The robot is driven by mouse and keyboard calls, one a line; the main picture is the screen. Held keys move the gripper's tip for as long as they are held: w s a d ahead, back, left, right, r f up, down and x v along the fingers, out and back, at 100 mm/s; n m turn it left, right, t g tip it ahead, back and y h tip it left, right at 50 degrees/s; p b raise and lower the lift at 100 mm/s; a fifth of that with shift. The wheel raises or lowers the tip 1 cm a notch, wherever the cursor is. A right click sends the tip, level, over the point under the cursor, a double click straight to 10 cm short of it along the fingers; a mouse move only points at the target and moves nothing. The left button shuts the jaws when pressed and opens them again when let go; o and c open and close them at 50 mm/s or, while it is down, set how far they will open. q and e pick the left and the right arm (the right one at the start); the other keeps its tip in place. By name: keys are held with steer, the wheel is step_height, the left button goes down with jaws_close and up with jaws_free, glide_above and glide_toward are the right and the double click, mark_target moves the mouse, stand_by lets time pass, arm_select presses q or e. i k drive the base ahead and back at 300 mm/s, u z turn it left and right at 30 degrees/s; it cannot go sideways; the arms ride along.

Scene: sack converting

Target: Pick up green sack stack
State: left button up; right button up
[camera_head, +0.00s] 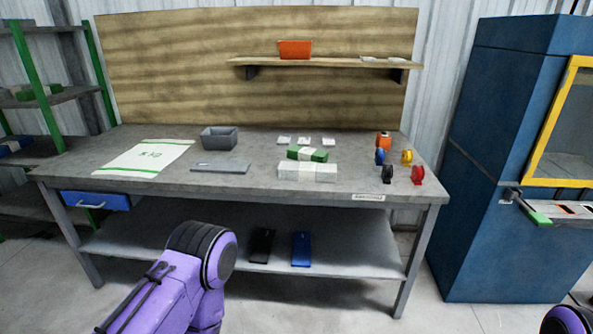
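The green sack stack (307,154) lies on the workbench top, a small green bundle with a pale band around its middle. A larger white banded stack (307,172) lies just in front of it and may hide its lower front edge. A purple and black part of my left arm shows at the bottom left, in front of the bench, well apart from the stack. A small piece of my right arm shows at the bottom right corner. Neither gripper's fingers are in the picture.
On the workbench (255,182) are a grey bin (220,138), a flat white sack (147,157), a grey slab (221,167) and several coloured rolls (417,175) at right. An overhead shelf (330,63) holds an orange bin (295,49). A blue machine (490,160) stands at right.

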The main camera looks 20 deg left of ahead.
mark_target(305, 154)
steer(key=u, duration=1.25)
steer(key=i, duration=0.85)
steer(key=z, duration=0.5)
steer(key=i, duration=0.6)
steer(key=z, duration=0.7)
